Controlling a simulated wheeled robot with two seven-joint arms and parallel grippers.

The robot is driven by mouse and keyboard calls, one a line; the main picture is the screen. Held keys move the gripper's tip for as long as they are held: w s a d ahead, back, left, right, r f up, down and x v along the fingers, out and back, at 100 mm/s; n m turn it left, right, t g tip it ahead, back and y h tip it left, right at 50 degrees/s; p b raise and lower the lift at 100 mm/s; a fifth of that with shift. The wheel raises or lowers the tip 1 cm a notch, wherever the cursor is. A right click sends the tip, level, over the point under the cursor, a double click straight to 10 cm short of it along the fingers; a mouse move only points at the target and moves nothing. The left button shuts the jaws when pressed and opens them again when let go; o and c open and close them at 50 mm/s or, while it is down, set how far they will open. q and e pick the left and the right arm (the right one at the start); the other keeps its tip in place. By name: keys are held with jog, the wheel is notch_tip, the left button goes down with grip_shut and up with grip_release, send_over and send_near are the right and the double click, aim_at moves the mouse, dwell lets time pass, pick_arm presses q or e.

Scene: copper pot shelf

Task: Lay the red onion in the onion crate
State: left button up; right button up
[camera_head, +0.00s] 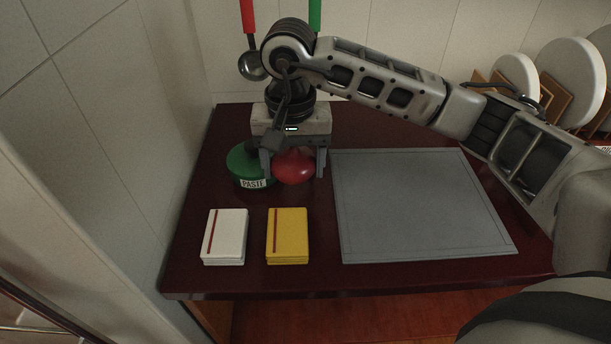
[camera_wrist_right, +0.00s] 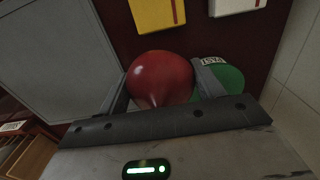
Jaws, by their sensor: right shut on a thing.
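The red onion (camera_head: 294,166) is between the fingers of my right gripper (camera_head: 293,172), over the back left of the dark red counter. My right gripper is shut on it, with one finger on each side. In the right wrist view the onion (camera_wrist_right: 160,77) fills the space between the fingertips (camera_wrist_right: 160,88). I cannot tell whether the onion touches the counter. No onion crate can be made out in either view. My left gripper is not in view.
A green tub labelled PASTE (camera_head: 243,165) stands just left of the gripper. White (camera_head: 225,237) and yellow (camera_head: 288,236) stacks lie in front. A grey mat (camera_head: 420,205) lies bare to the right. Plates (camera_head: 570,80) stand in a wooden rack at the back right. Utensils (camera_head: 250,50) hang behind.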

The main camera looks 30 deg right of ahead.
aim_at(304, 195)
jog(key=shift+d+f, duration=0.85)
jog(key=shift+f, duration=0.2)
jog(key=f+p, duration=0.1)
jog(key=f, duration=0.2)
jog(key=shift+d, duration=0.2)
jog(key=shift+w+f, duration=0.1)
jog(key=shift+f, duration=0.15)
jog(key=shift+f, duration=0.1)
